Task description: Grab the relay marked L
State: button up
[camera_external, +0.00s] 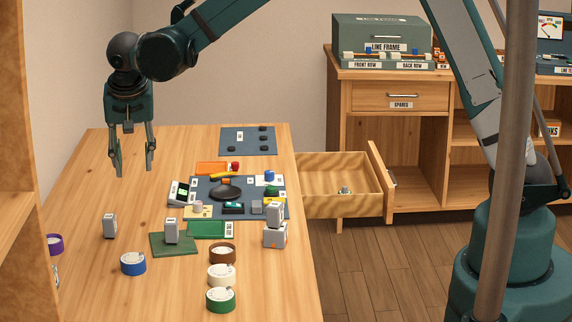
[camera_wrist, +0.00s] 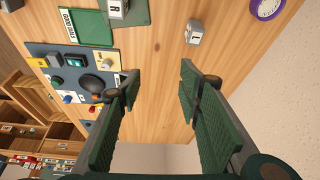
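The relay marked L (camera_wrist: 195,33) is a small grey block with a white label, alone on bare wood in the wrist view. In the external view it stands upright (camera_external: 110,226) at the table's left, its letter unreadable. My gripper (camera_external: 134,168) is open and empty, pointing down, above and behind the relay. In the wrist view the fingers (camera_wrist: 160,82) are spread apart, with the relay beyond their tips. A similar relay marked R (camera_wrist: 117,8) stands on a dark green mat (camera_external: 157,248).
A blue-grey mat (camera_external: 250,211) holds a black dial and parts. A drawer (camera_external: 343,190) is open at right.

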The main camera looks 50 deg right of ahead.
jog(key=m+p, duration=0.1)
send_near(108, 216)
jog(key=f, duration=0.2)
jog(key=shift+w+a+f+h, duration=0.1)
jog(key=shift+w+f+h, duration=0.05)
jog(key=shift+w+h, duration=0.3)
jog(key=shift+s+f, duration=0.1)
jog(key=shift+x, duration=1.25)
jog(key=shift+f, duration=0.1)
jog(key=shift+b+x, duration=0.4)
jog(key=shift+x, duration=2.15)
jog(key=shift+c, duration=0.3)
